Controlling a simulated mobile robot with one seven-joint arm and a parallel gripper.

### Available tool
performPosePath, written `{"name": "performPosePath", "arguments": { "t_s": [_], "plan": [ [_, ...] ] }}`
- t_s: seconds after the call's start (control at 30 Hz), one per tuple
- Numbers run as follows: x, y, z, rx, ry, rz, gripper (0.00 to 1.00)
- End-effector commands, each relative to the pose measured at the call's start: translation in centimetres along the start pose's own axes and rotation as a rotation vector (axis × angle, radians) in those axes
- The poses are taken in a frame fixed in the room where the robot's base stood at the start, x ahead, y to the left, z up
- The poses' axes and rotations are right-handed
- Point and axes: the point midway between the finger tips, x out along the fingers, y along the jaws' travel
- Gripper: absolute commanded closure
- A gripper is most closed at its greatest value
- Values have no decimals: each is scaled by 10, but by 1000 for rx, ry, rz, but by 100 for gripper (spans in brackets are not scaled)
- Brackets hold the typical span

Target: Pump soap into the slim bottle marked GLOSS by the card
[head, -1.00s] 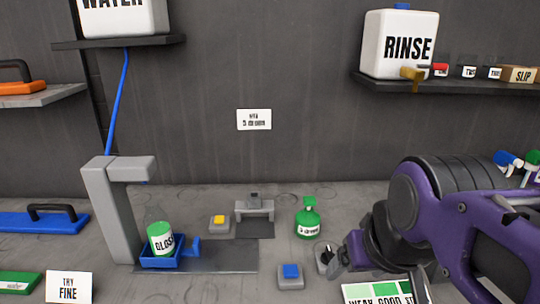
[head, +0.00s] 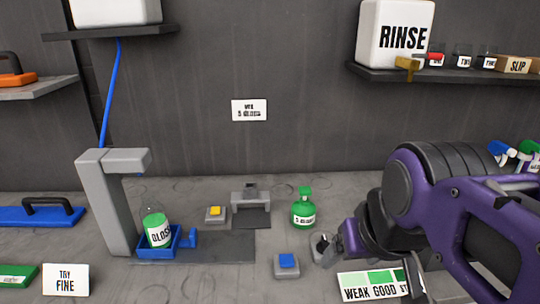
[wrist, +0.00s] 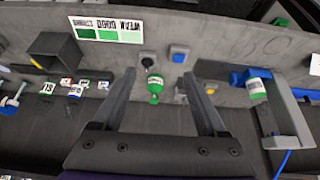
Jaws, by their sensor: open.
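The slim bottle marked GLOSS (head: 158,236) stands slightly tilted in a blue cradle (head: 145,253) under a grey spout stand (head: 107,205). Its lower part looks green and its top clear. It also shows in the wrist view (wrist: 257,90). A green soap pump bottle (head: 303,211) stands on the bench right of centre, its label starting with 5. The wall card (head: 249,110) seems to read MIX 5, the rest too small. In the wrist view my gripper (wrist: 160,75) is open and empty, the pump bottle (wrist: 155,86) showing between its fingers, apart from them.
A blue button (head: 287,263) and yellow button (head: 215,213) sit on grey blocks. A small grey stand (head: 250,198) is behind them. A WEAK GOOD card (head: 372,286) and a TRY FINE card (head: 65,281) are at the front. A RINSE container (head: 395,37) is on the right shelf.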

Motion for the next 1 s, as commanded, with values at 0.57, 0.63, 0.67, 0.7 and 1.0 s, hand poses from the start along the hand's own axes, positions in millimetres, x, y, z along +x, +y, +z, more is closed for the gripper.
{"name": "performPosePath", "arguments": {
  "t_s": [0.57, 0.63, 0.67, 0.7, 1.0],
  "plan": [
    [0, 0, 0, 0, 0, 0, 100],
    [0, 0, 0, 0, 0, 0, 100],
    [0, 0, 0, 0, 0, 0, 100],
    [0, 0, 0, 0, 0, 0, 100],
    [0, 0, 0, 0, 0, 0, 100]
  ]
}}
